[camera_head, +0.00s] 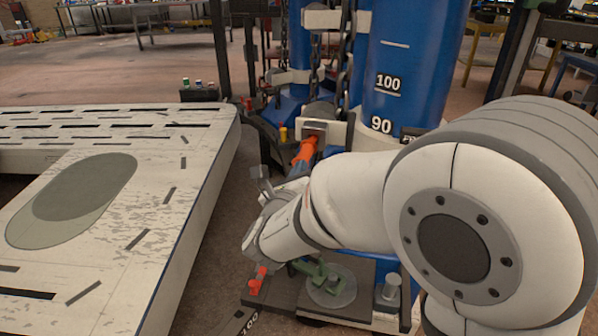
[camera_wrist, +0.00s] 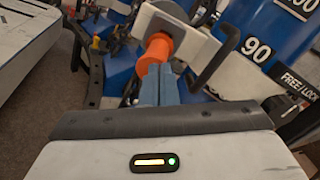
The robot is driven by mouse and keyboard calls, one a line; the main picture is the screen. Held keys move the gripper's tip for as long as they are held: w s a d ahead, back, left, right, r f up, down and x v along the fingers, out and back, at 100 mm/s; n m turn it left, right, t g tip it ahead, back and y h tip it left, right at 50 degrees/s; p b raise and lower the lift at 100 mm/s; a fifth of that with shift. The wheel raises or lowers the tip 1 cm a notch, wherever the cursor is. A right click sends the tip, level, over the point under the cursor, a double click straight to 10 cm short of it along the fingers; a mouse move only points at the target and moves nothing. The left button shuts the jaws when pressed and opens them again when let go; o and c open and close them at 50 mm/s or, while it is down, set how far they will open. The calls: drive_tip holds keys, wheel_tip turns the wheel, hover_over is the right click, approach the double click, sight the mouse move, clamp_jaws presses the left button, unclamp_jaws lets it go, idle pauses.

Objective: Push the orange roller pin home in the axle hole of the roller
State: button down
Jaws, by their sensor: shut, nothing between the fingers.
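The orange roller pin (camera_head: 306,150) sticks out toward me from the pale bracket (camera_head: 337,131) at the foot of the blue column. In the wrist view the orange pin (camera_wrist: 156,50) shows a thick end in front of the white bracket (camera_wrist: 193,38). My gripper (camera_head: 296,177) is shut and empty, with its fingers in line with the pin's near end. In the wrist view my gripper's blue-grey fingertips (camera_wrist: 158,72) overlap the pin's lower edge; I cannot tell whether they touch. The roller and its axle hole are mostly hidden behind the bracket and pin.
A worn white table (camera_head: 200,190) with dark slots fills the left. The blue column (camera_head: 415,60) with number marks stands behind my arm. A low platform with a clear disc (camera_head: 332,290) and an orange-red part (camera_head: 258,281) lies below my gripper. Chains hang behind the bracket.

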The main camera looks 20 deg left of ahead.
drive_tip(key=shift+w, duration=1.25)
drive_tip(key=s+p, duration=0.1)
drive_tip(key=s, duration=0.9)
drive_tip(key=shift+s+d, duration=0.15)
drive_tip(key=shift+s, duration=0.05)
idle(0.3)
